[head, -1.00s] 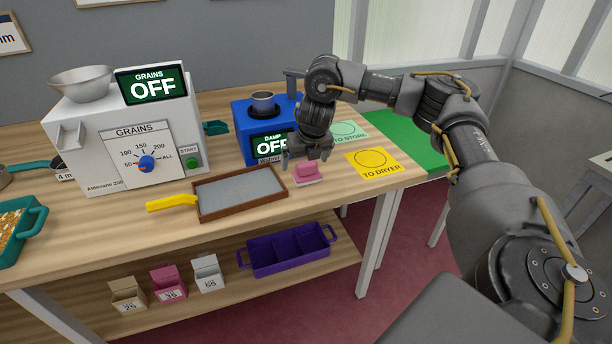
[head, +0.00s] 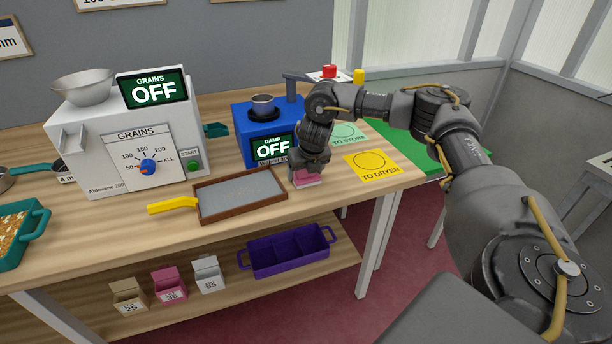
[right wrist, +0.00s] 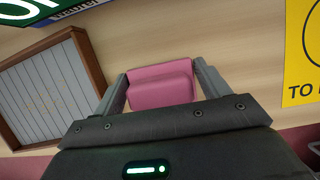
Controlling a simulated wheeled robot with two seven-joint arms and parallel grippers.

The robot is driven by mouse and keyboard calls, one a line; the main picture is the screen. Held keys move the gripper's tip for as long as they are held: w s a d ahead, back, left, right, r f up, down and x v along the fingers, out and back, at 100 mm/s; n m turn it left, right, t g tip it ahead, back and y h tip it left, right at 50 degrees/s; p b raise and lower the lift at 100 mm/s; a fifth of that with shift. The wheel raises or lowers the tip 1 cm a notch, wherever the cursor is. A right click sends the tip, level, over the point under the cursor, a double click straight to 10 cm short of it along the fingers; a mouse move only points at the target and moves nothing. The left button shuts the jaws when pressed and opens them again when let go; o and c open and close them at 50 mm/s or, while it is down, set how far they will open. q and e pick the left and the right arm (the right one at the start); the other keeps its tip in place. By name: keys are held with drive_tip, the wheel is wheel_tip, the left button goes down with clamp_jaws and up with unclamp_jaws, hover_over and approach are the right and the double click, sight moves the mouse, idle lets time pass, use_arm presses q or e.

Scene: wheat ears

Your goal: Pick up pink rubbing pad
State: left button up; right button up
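The pink rubbing pad (head: 308,180) lies on the table top between the framed grey board and the yellow card. It has a raised pink grip, seen clearly in the right wrist view (right wrist: 162,88). My right gripper (head: 306,172) is lowered over it, pointing down. In the right wrist view my right gripper's fingers (right wrist: 160,85) stand open on either side of the pad's grip. Whether they touch it is hard to tell. The head view hides much of the pad behind the gripper. My left gripper is not in view.
The framed grey board (head: 203,215) with a yellow handle lies left of the pad. The blue damp meter (head: 245,143) stands behind, and the yellow "TO DRYER" card (head: 373,165) lies to the right. A purple tray (head: 287,253) is on the lower shelf.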

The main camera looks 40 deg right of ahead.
sight(302, 183)
drive_tip(key=c, duration=0.6)
drive_tip(key=shift+o, duration=0.2)
drive_tip(key=shift+r, duration=0.15)
drive_tip(key=shift+r, duration=0.2)
wheel_tip(302, 183, up, 2)
drive_tip(key=shift+w+r+b, duration=0.1)
drive_tip(key=shift+r+b, duration=0.05)
drive_tip(key=shift+b, duration=0.55)
drive_tip(key=s+a+r+p, duration=0.1)
drive_tip(key=s+a+r, duration=0.7)
drive_tip(key=a+r, duration=0.2)
drive_tip(key=shift+s+a+p, duration=0.4)
drive_tip(key=shift+a, duration=0.15)
